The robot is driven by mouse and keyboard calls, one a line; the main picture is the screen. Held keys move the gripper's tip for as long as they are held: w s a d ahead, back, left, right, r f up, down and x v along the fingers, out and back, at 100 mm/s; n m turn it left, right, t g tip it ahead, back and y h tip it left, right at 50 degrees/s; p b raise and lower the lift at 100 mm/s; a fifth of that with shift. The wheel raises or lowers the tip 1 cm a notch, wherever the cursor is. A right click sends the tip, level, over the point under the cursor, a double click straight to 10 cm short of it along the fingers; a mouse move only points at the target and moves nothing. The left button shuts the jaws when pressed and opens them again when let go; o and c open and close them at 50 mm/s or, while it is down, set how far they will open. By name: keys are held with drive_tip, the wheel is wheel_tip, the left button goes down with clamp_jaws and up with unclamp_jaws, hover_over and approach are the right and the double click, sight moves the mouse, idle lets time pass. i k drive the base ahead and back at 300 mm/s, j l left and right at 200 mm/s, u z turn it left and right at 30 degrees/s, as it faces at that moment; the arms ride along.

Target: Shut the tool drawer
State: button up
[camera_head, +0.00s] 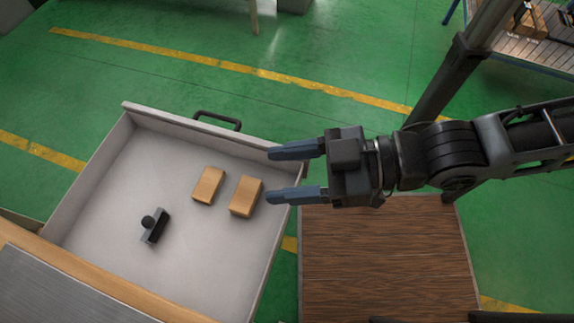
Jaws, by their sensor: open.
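The tool drawer (105,190) is pulled out at the left, a pale grey open box. Its front panel (170,119) is on the far side, with a dark bar handle (217,121) on its outer face. Inside lie two tan wooden blocks (208,185) (246,196) and a small dark tool with a round knob (155,226). My gripper (280,173) reaches in from the right, fingers pointing left and apart, with nothing between them. In the picture its fingertips overlap the drawer's right end, right of the blocks. It is right of and below the handle; its height above the drawer is unclear.
The cabinet's grey top with a wooden edge (80,276) is at the lower left. A brown wooden surface (385,260) lies below my arm. A table with items (540,40) stands at the upper right. Green floor with yellow lines is clear beyond the drawer.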

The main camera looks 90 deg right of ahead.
sight(214, 262)
drive_tip(key=k+l+u, duration=0.15)
drive_tip(key=l, duration=0.35)
drive_tip(key=k+l+u, duration=0.15)
drive_tip(key=l, duration=0.35)
drive_tip(key=k+l+u, duration=0.15)
drive_tip(key=l, duration=0.35)
drive_tip(key=k+l+u, duration=0.1)
drive_tip(key=k+l, duration=0.25)
drive_tip(key=k+l+u, duration=0.15)
drive_tip(key=l, duration=0.35)
drive_tip(key=k+l+u, duration=0.15)
drive_tip(key=k+l, duration=0.25)
drive_tip(key=i+l+u, duration=0.2)
drive_tip(key=l+u, duration=0.15)
drive_tip(key=k+l, duration=0.05)
drive_tip(key=l, duration=0.05)
